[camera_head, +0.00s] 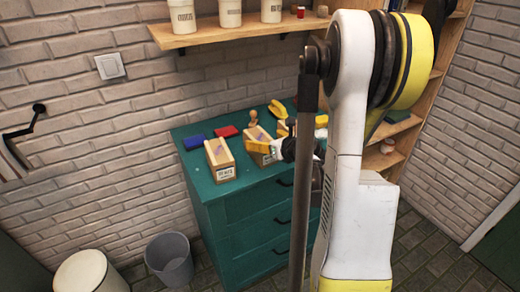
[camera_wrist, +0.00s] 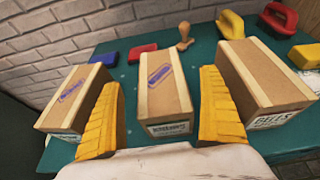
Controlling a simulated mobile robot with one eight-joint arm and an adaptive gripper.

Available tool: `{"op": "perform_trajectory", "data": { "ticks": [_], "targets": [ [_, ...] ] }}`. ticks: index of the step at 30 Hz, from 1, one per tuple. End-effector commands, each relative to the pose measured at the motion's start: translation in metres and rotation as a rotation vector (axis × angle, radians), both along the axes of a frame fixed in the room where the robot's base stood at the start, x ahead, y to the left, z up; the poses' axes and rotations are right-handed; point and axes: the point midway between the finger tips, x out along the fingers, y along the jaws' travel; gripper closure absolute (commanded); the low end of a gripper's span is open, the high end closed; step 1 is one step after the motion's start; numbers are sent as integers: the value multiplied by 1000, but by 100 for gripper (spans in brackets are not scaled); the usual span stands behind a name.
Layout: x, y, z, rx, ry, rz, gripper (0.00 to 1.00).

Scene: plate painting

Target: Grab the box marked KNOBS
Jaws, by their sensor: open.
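Three light wooden boxes with brown tops stand on the teal cabinet (camera_head: 215,202). In the wrist view, my gripper (camera_wrist: 160,82) is open, with a yellow finger on each side of the middle box (camera_wrist: 165,85). I cannot tell if the fingers touch it. The middle box's label is too blurred to read surely. The right box (camera_wrist: 262,75) has a label that reads like BELLS. The left box (camera_wrist: 75,98) has its label partly behind my left finger. I cannot make out KNOBS on any label. In the head view, the left box (camera_head: 219,160) shows fully; my arm hides others.
Behind the boxes lie a blue block (camera_wrist: 109,57), a red block (camera_wrist: 142,52), a wooden stamp (camera_wrist: 184,36) and yellow-handled tools (camera_wrist: 230,24). A brick wall stands behind. A shelf (camera_head: 230,32) with jars is above. A grey bin (camera_head: 170,260) stands on the floor.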

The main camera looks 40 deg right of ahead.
Motion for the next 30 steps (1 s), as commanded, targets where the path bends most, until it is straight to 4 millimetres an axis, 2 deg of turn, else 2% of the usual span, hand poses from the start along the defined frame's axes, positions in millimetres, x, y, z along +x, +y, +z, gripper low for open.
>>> {"op": "perform_trajectory", "data": {
  "ticks": [6, 13, 14, 15, 20, 30],
  "targets": [
    [30, -8, -15, -1, 1, 3, 10],
    [33, -9, -14, -1, 0, 0, 10],
    [33, -9, -14, -1, 1, 0, 16],
    [33, -9, -14, -1, 1, 0, 28],
    [32, -9, -14, 0, 1, 1, 77],
    [32, -9, -10, -1, 0, 0, 78]
  ]
}}
